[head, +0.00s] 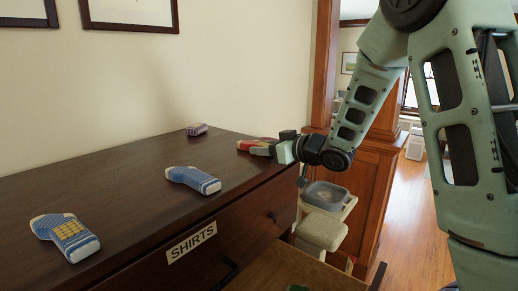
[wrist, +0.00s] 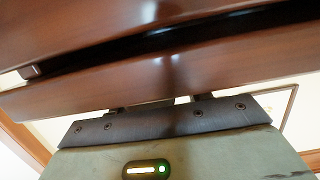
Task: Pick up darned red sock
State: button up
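A red sock (head: 252,145) with a pale, yellowish part lies at the far right end of the dark dresser top (head: 130,175), close to the edge. My gripper (head: 275,149) is right at its right side and hides part of it. I cannot tell whether they touch or whether the fingers are around it. In the wrist view, my gripper's body fills the bottom, with brown wood above it; the fingertips and the sock cannot be made out there.
A blue sock (head: 192,180), a white and blue sock with a yellow patch (head: 65,236) and a small purplish bundle (head: 197,129) lie on the dresser. Below the SHIRTS label (head: 191,242), a drawer (head: 290,268) stands open. A grey basin (head: 327,193) stands beyond it.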

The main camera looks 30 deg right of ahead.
notch_tip(320, 180, up, 10)
jog(key=shift+b, duration=0.75)
